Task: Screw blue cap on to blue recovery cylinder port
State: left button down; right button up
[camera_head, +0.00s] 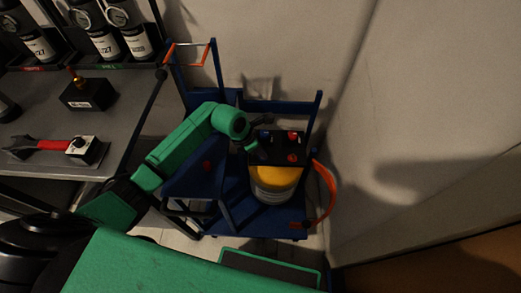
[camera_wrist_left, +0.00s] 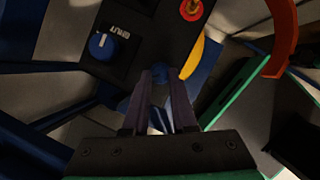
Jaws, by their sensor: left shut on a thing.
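The recovery cylinder (camera_head: 277,190), pale with a yellow top (camera_head: 276,174), stands on a blue cart and carries a black block (camera_head: 277,150). In the wrist view its yellow edge (camera_wrist_left: 193,58) shows beside the dark block. In the head view the left gripper (camera_head: 265,121) is small and dark, over the block. I cannot tell whether the cap touches the port, which is hidden. My right gripper is not in view.
A blue knob with a white mark (camera_wrist_left: 101,45) and a red and brass fitting (camera_wrist_left: 191,9) flank the fingertips. The blue cart frame (camera_head: 318,110) rises behind. A grey bench (camera_head: 120,110) holds a red-handled tool (camera_head: 45,144).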

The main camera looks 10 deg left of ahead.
pick_arm(q)
jog(key=shift+f, duration=0.2)
dwell(0.7)
jog(key=shift+f+b, duration=0.1)
jog(key=shift+b, duration=0.4)
jog(key=shift+s+d+r+m+b, duration=0.1)
jog(key=shift+s+r+m+b, duration=0.1)
jog(key=shift+m+b, duration=0.6)
jog(key=c, duration=1.1)
grip_release()
jog(key=shift+r+m, duration=0.2)
jog(key=shift+m, duration=0.1)
jog(key=o, duration=0.5)
jog(key=shift+r, duration=0.1)
jog(key=shift+c, duration=0.2)
